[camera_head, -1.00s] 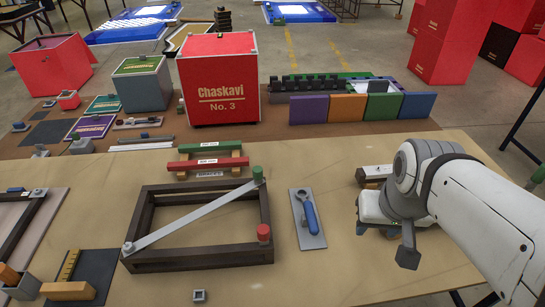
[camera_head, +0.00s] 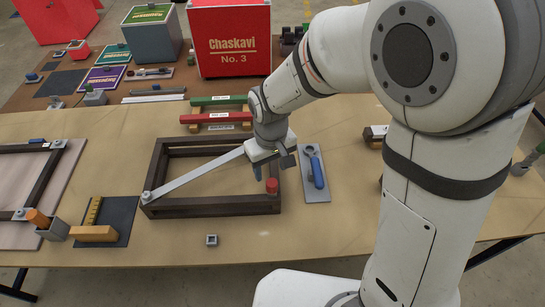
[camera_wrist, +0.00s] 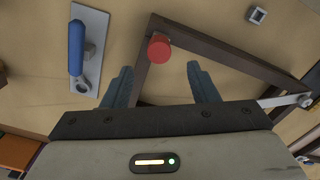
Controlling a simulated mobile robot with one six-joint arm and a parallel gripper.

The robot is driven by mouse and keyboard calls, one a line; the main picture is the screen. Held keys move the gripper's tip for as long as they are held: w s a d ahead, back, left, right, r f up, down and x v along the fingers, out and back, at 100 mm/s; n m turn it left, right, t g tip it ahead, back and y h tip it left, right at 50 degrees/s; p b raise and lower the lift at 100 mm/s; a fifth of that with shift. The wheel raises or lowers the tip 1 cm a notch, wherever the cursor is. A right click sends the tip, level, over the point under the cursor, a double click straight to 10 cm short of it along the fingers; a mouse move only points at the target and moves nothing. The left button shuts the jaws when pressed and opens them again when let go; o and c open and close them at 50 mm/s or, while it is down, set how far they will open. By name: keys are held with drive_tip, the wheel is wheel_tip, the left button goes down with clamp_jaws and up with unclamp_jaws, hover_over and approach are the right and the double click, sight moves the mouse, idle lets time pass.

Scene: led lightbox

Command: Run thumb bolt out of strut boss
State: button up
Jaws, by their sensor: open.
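A dark wooden frame (camera_head: 215,207) lies on the table with a silver strut (camera_head: 195,178) running diagonally across it. The strut's near-left end has a round silver fitting (camera_head: 147,196); it also shows in the wrist view (camera_wrist: 304,100). The strut's far-right end and the green knob there are hidden behind my gripper (camera_head: 268,170). A red knob (camera_head: 272,186) stands upright on the frame's near-right corner. In the wrist view, my gripper (camera_wrist: 160,66) is open and empty, and the red knob (camera_wrist: 159,47) shows between and beyond its fingertips.
A small square nut (camera_head: 211,240) sits in front. A red box (camera_head: 232,40) stands on the back table.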

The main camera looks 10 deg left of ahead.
sight(271, 182)
wheel_tip(271, 182, down, 7)
drive_tip(key=shift+r+p, duration=0.1)
drive_tip(key=shift+p, duration=0.25)
drive_tip(key=shift+c, duration=0.2)
clamp_jaws()
drive_tip(key=n+b, duration=0.1)
drive_tip(key=n, duration=0.4)
drive_tip(key=n+b, duration=0.1)
drive_tip(key=n, duration=0.3)
drive_tip(key=shift+s+n, duration=0.1)
drive_tip(key=shift+n, duration=0.3)
drive_tip(key=shift+r, duration=0.1)
drive_tip(key=shift+r, duration=0.15)
drive_tip(key=shift+r+p, duration=1.9)
drive_tip(key=shift+r, duration=0.55)
